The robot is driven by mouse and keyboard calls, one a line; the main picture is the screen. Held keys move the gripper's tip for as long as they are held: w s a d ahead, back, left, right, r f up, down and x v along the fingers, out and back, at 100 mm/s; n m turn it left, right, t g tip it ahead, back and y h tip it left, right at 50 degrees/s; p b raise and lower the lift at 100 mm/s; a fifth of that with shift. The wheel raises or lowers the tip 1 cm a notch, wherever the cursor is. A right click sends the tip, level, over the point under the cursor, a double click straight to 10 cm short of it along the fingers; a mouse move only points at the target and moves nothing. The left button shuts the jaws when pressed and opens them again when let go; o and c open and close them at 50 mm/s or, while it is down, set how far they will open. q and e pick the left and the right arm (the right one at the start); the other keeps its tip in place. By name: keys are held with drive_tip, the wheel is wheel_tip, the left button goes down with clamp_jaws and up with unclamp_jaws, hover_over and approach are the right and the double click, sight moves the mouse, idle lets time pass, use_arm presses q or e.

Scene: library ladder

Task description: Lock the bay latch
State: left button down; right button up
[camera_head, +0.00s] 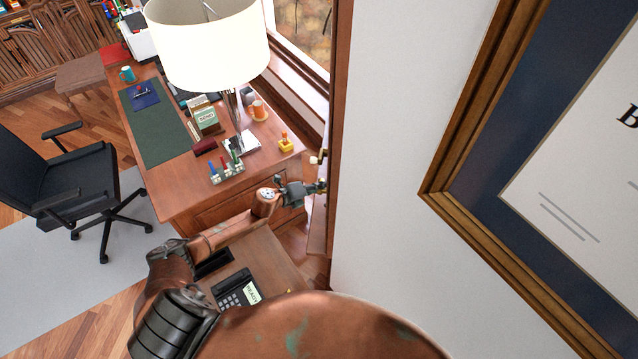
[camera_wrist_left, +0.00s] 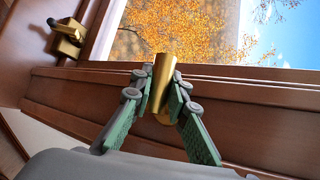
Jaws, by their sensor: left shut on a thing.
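My left gripper (camera_head: 320,186) reaches to the edge of the window wall in the head view. In the left wrist view my left gripper (camera_wrist_left: 165,100) is shut on an upright brass handle (camera_wrist_left: 162,72) in front of the window's lower wooden frame (camera_wrist_left: 240,92). The handle looks like the bay latch's; its base is hidden between the fingers. A second brass fitting (camera_wrist_left: 68,40) with a dark knob sits on the frame at the upper left. A small pale knob (camera_head: 316,160) shows just above the gripper in the head view. My right gripper is not in view.
A desk (camera_head: 180,205) with a lamp (camera_head: 208,45), pen holder (camera_head: 226,172) and several small items stands beyond my left arm. A white wall (camera_head: 400,100) and framed certificate (camera_head: 462,165) fill the right.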

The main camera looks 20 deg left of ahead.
use_arm(q)
drive_tip(key=shift+w+a+r, duration=0.1)
drive_tip(key=shift+a, duration=0.05)
drive_tip(key=c, duration=2.2)
unclamp_jaws()
drive_tip(key=shift+o, duration=0.4)
drive_tip(key=v, duration=1.2)
